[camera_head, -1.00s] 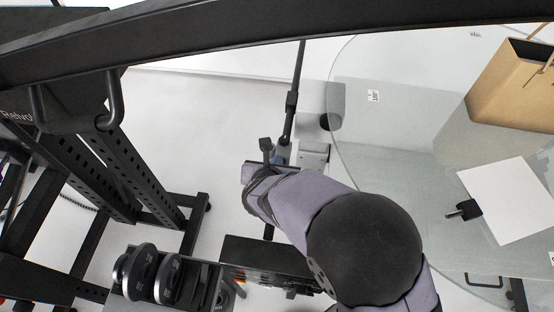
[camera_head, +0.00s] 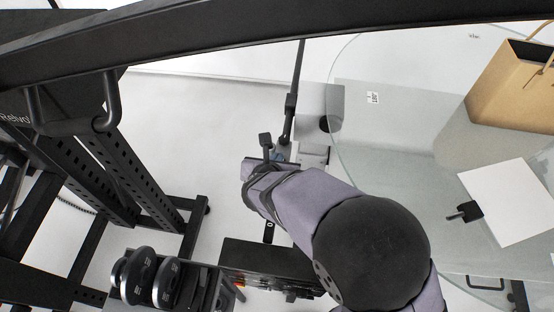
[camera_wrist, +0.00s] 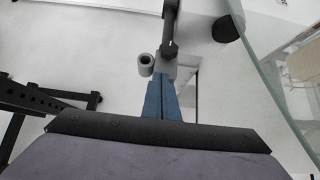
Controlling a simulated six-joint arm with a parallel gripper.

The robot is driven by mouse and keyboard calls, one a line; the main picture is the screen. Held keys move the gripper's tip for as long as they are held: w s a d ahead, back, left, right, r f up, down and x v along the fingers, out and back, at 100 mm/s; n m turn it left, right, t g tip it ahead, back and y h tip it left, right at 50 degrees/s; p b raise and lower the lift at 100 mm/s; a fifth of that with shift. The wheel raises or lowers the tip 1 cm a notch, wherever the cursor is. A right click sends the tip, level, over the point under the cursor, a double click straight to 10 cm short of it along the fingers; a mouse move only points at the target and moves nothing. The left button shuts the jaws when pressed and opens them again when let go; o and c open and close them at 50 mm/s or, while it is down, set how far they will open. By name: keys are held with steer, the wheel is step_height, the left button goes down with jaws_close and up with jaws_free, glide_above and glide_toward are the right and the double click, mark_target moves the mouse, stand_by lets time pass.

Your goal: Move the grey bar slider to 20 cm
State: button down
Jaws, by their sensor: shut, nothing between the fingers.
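A dark bar (camera_head: 294,90) with a thicker block (camera_head: 290,104) on it runs away from my gripper. In the wrist view the bar (camera_wrist: 171,22) ends near my fingertips with a dark block (camera_wrist: 169,50). A short grey cylinder (camera_wrist: 146,65) stands just left of the fingertips; it seems to match the dark knob (camera_head: 265,140) in the head view. I cannot tell which part is the slider, and no scale marks are readable. My gripper (camera_wrist: 162,78) has blue fingers, shut and empty, close to the bar's near end. In the head view my arm mostly hides it.
A glass table (camera_head: 390,170) stands to the right, with a paper bag (camera_head: 510,85), white sheet (camera_head: 508,203) and black clip (camera_head: 463,211) on it. A black rack (camera_head: 130,170) and dumbbells (camera_head: 150,275) are at left. Pale floor (camera_head: 215,120) is open between.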

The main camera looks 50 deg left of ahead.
steer(key=shift+v, duration=3.15)
